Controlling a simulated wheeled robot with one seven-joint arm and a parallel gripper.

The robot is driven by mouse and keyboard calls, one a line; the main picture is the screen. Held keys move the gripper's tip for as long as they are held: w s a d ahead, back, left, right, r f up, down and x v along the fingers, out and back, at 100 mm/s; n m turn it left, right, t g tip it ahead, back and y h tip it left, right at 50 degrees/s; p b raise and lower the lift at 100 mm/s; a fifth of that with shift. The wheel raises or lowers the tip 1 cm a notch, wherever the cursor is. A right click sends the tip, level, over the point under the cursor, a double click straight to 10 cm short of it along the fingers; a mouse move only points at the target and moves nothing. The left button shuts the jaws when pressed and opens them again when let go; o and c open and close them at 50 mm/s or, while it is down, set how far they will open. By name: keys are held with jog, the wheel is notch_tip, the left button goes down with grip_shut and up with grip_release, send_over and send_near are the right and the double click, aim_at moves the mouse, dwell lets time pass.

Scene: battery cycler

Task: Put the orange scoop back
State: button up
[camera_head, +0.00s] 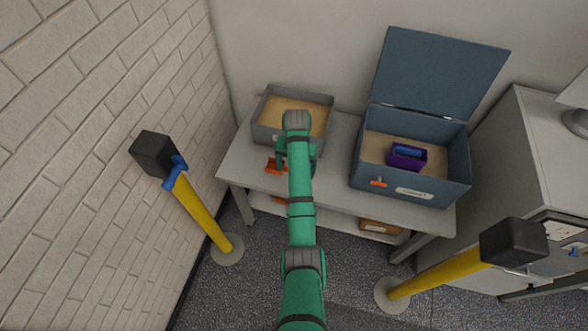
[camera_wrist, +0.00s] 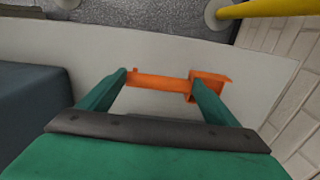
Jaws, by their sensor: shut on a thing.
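The orange scoop (camera_head: 275,167) shows at the left part of the bench, in front of the sand tray, partly hidden by my arm in the head view. In the wrist view the scoop (camera_wrist: 160,80) spans between my fingers, with its square cup at the right finger. My gripper (camera_wrist: 163,84) is shut on the scoop, its fingers wide apart. In the head view my arm hides most of the gripper. I cannot tell whether the scoop touches the bench top.
A grey tray of sand (camera_head: 259,134) stands at the back left of the bench (camera_head: 238,170). An open blue-grey box (camera_head: 440,186) on the right holds sand and a purple container (camera_head: 405,164). Yellow posts (camera_head: 202,215) (camera_head: 440,272) flank the bench front. A brick wall (camera_head: 90,120) is at left.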

jog(key=shift+w+f, duration=0.15)
jog(key=shift+w, duration=0.05)
jog(key=shift+w+a+f, duration=0.15)
jog(key=shift+w+f, duration=0.1)
jog(key=shift+f, duration=0.3)
jog(key=shift+w+f, duration=0.1)
jog(key=shift+f, duration=1.35)
jog(key=shift+f, duration=0.1)
jog(key=o, duration=1.6)
jog(key=shift+r, duration=3.9)
